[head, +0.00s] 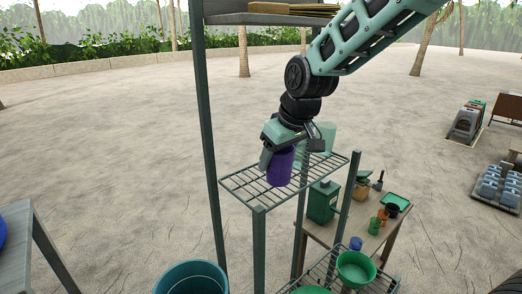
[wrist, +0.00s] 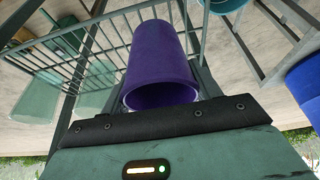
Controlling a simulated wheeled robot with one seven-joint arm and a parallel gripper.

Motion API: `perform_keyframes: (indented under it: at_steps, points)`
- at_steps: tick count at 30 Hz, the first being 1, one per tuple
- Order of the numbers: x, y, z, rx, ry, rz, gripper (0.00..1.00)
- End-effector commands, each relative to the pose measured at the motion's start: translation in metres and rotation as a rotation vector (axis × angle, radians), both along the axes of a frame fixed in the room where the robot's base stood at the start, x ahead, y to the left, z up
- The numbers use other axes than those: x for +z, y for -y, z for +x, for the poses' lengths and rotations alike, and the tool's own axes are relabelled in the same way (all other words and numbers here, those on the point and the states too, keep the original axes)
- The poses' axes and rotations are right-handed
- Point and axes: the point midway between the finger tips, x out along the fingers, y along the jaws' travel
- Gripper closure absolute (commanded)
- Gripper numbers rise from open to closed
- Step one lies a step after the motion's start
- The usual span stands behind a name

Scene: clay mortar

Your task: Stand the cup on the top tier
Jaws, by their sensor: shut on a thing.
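The purple cup (head: 279,167) is at my gripper (head: 281,146), over the wire top tier (head: 241,186) of the metal rack. My gripper is shut on the cup. In the wrist view the purple cup (wrist: 160,62) lies between the fingers, its open rim toward the palm. In the head view the cup's lower end overlaps the tier's bars; I cannot tell whether it touches them. A pale green translucent container (head: 327,136) shows just behind my gripper, at the tier's back.
Below, the lower tier holds a green bowl (head: 356,267). A wooden table (head: 374,230) with a green canister (head: 323,202) and small cups stands behind to the right. A teal bucket (head: 191,278) is at the lower left. The left part of the top tier is clear.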

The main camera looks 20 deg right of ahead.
Motion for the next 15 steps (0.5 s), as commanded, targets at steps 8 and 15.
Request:
perform_keyframes:
  at_steps: [8,15]
  points:
    - [0.003,-0.021,0.053,0.000,-0.001,0.000,0.60]
    - [-0.010,-0.024,0.060,0.000,-0.006,-0.002,0.60]
